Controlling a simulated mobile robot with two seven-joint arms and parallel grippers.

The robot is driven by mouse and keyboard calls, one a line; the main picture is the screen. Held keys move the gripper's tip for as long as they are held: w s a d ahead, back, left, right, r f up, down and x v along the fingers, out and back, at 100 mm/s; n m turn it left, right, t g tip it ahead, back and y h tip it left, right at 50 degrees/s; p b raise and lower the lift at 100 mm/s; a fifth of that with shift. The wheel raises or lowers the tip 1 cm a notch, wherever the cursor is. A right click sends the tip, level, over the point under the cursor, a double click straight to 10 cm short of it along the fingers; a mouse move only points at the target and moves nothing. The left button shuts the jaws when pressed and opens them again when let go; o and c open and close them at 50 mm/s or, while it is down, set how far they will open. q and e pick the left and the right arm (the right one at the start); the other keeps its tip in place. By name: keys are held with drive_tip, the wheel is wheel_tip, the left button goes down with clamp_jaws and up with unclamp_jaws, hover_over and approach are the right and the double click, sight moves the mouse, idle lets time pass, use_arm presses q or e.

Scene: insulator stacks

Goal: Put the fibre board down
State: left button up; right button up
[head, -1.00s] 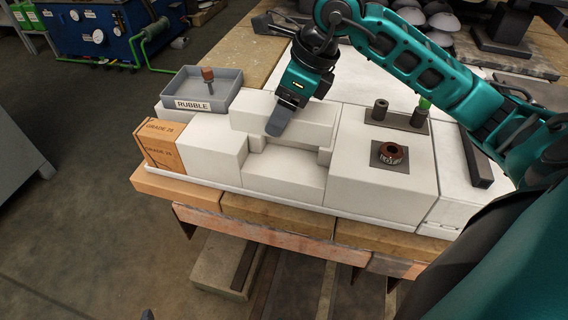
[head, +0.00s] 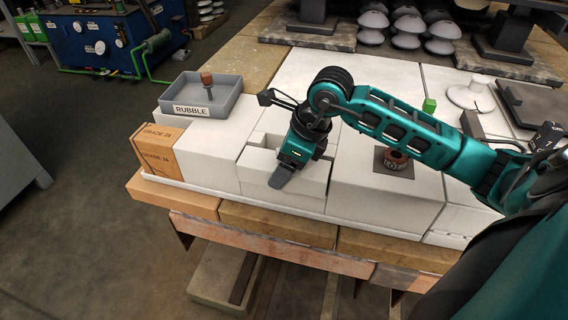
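A white board (head: 257,166), which I take for the fibre board, stands at the front of the white block structure in the head view. My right gripper (head: 281,178), its arm coming in from the right, is over the board's top edge. One grey finger lies against the board's front face; the other finger is hidden behind it. The gripper appears shut on the board. The board seems to sit in the opening between the white blocks, but its lower contact is unclear. My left gripper is not in view.
A grey tray labelled RUBBLE (head: 170,98) stands on the left blocks, above orange GRADE bricks (head: 158,148). A brown ring (head: 397,161) on a dark plate lies right of the gripper. A green block (head: 429,105) and white insulator piece (head: 470,92) are behind the arm.

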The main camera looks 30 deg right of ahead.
drive_tip(key=shift+f, duration=0.15)
drive_tip(key=o, duration=1.1)
drive_tip(key=shift+o, duration=0.2)
drive_tip(key=shift+s+d+r, duration=0.1)
drive_tip(key=shift+r, duration=0.45)
drive_tip(key=p+v, duration=0.2)
drive_tip(key=v, duration=0.7)
drive_tip(key=shift+s+d+r, duration=0.1)
drive_tip(key=shift+r, duration=0.25)
drive_tip(key=shift+v, duration=0.75)
